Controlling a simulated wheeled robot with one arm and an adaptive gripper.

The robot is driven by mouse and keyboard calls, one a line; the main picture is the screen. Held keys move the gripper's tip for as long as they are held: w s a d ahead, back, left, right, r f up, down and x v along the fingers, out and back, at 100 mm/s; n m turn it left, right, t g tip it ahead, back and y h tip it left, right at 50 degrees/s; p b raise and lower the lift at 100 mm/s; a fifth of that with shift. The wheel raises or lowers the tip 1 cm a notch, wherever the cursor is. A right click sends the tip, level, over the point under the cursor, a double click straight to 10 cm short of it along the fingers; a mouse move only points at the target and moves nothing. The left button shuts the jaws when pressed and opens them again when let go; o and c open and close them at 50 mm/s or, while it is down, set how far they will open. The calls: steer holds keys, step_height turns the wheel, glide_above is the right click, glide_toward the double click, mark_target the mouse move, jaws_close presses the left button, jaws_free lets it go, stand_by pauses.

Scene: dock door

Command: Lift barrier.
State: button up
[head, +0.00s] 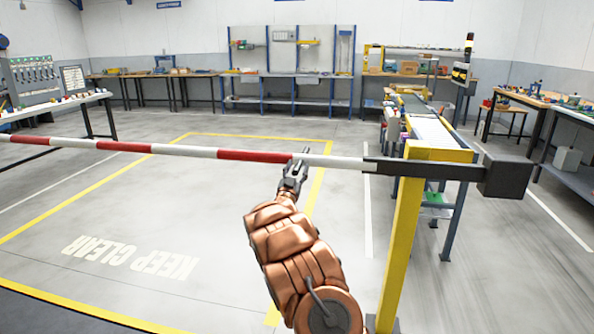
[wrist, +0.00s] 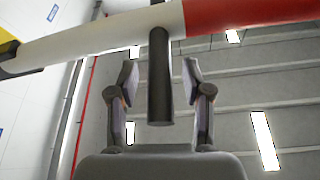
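The red-and-white barrier (head: 255,156) lies level across the front of the marked floor area. It pivots on a yellow post (head: 403,235) with a dark counterweight block (head: 508,177) at the right end. My gripper (head: 297,163) is at the white section just right of a red band. In the wrist view the barrier (wrist: 90,43) crosses the top, and a dark rod-shaped handle (wrist: 160,85) hangs from it. My gripper (wrist: 161,75) is open, with one finger on each side of the handle and gaps showing on both sides.
The yellow-outlined KEEP CLEAR floor (head: 130,258) beyond the barrier is empty. A conveyor (head: 425,125) stands behind the post. Workbenches line the walls, including one at the left (head: 55,107) and one at the right (head: 530,100).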

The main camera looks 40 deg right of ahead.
jaws_close()
stand_by(0.5)
